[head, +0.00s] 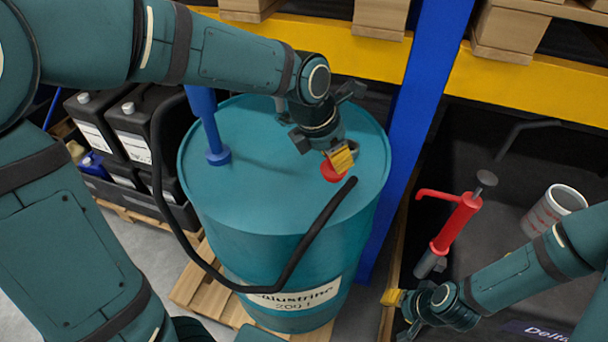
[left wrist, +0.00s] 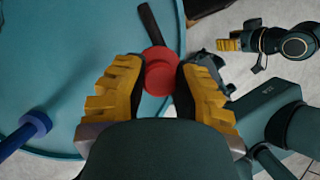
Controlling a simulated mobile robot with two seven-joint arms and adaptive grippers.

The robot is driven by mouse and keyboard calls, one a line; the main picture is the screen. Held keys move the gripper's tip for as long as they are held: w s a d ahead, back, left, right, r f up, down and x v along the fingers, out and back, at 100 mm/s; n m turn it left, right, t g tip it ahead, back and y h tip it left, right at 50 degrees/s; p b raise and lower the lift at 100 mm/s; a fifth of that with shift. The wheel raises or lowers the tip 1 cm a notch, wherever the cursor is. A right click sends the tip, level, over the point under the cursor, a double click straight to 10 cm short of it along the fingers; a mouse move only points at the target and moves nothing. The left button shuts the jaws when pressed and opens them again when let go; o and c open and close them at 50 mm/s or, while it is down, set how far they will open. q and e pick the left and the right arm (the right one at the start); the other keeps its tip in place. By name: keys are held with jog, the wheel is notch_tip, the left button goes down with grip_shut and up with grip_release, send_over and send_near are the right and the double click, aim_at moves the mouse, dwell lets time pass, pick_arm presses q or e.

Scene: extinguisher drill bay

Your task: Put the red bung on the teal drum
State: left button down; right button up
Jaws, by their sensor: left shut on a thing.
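The teal drum (head: 250,190) stands upright on a pallet, and its top fills much of the left wrist view (left wrist: 60,60). My left gripper (head: 338,160) is over the right part of the drum top, pointing down. It is shut on the red bung (head: 334,173), which sits between the yellow fingertips in the left wrist view (left wrist: 158,70). The bung is at or just above the drum top; I cannot tell whether it touches. The bung hole is not visible. My right gripper (head: 392,298) is away to the lower right, apart from the drum, its jaw opening unclear.
A blue pump pipe (head: 218,155) rises from the drum's left side. A black hose (head: 310,235) loops across its front and ends near the bung. A red hand pump (head: 456,225) and a white measuring jug (head: 553,208) stand right. A blue rack post (head: 415,110) is behind.

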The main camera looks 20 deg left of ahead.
pick_arm(q)
jog(key=shift+s+a+f, duration=0.1)
jog(key=shift+f, duration=0.2)
notch_tip(320, 180, down, 9)
jog(key=shift+r+b, duration=0.2)
jog(key=shift+b, duration=0.55)
jog(key=shift+f, duration=0.25)
jog(key=shift+f, duration=0.15)
jog(key=c, duration=0.9)
grip_release()
jog(key=shift+o, duration=0.2)
